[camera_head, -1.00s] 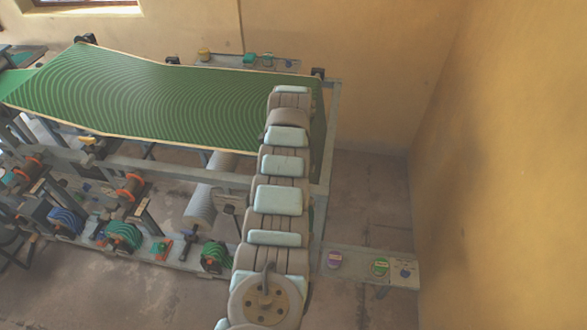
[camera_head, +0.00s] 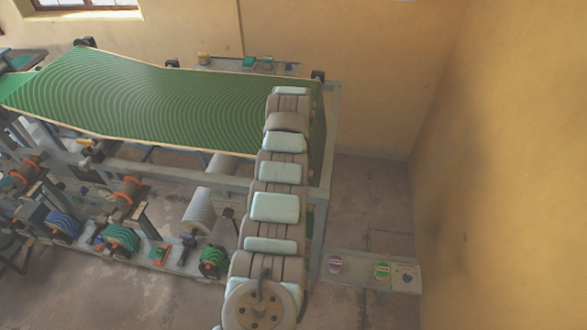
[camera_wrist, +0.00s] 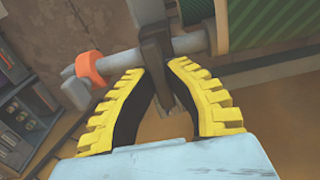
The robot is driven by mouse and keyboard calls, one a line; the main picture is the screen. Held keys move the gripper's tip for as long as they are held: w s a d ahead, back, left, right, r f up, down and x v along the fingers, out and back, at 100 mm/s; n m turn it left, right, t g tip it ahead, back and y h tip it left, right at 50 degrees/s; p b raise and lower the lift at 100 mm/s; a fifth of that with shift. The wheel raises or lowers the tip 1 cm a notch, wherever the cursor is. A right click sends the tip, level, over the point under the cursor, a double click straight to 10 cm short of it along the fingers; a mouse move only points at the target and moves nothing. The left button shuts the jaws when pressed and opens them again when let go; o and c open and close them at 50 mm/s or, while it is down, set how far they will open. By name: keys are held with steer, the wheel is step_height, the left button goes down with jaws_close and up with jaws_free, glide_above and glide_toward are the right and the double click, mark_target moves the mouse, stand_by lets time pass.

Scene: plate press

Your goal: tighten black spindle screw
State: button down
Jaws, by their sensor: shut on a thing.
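In the wrist view, my gripper (camera_wrist: 161,70) has two yellow ribbed fingers with black inner pads. The fingertips are closed around the lower part of the black spindle screw (camera_wrist: 156,46), a dark piece set across a grey shaft (camera_wrist: 186,45). Part of the screw runs down between the fingers. An orange ring (camera_wrist: 90,68) sits on the shaft, left of the screw. In the head view, my arm covers my gripper and the screw.
A green striped cylinder (camera_wrist: 265,25) lies close right of my gripper. In the head view, a green patterned sheet (camera_head: 160,105) spans the frame, and spools, including a green one (camera_head: 213,262), stand on the lower rail. A low shelf (camera_head: 350,267) holds small pots at right.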

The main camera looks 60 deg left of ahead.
steer(key=shift+f, duration=0.1)
steer(key=c, duration=1)
jaws_free()
steer(key=shift+c, duration=0.2)
step_height(320, 180, up, 12)
